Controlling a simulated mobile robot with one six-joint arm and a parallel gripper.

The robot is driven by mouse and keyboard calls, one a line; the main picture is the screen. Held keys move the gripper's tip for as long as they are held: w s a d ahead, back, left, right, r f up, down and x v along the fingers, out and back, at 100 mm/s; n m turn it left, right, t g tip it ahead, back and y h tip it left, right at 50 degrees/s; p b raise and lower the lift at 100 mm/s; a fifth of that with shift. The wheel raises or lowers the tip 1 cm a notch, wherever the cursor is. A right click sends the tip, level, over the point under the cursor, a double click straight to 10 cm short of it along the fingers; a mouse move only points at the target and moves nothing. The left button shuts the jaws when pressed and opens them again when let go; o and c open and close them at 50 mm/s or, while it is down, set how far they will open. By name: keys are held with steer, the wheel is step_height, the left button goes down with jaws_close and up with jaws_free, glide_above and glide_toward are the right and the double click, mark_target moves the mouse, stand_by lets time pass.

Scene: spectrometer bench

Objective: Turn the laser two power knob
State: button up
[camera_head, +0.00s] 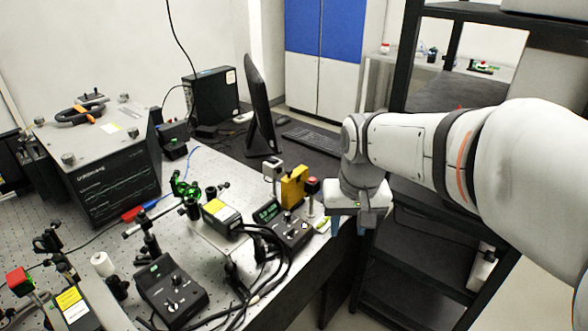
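Two black control boxes with small knobs stand on the perforated bench. One control box (171,293) is at the front left. The other control box (286,229) has a green display and stands near the bench's right edge. I cannot read which one belongs to laser two. My gripper (348,227) hangs at the right edge of the bench, to the right of the display box and apart from it. Its two fingertips look spread, with nothing seen between them.
Black cables (268,262) loop in front of the display box. A monitor (259,106) and keyboard (313,138) are behind. A black shelf rack (425,245) is at right.

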steer(key=w+a, duration=0.5)
steer(key=w, duration=0.3)
steer(key=g, duration=0.2)
glide_above(287, 214)
step_height(287, 214, down, 3)
steer(key=shift+d+r+n+p, duration=0.1)
steer(key=shift+r+n+p, duration=0.1)
steer(key=shift+n+p, duration=0.15)
steer(key=shift+w+f, duration=0.1)
steer(key=shift+f, duration=0.2)
step_height(287, 214, down, 7)
steer(key=shift+f, duration=0.1)
jaws_close()
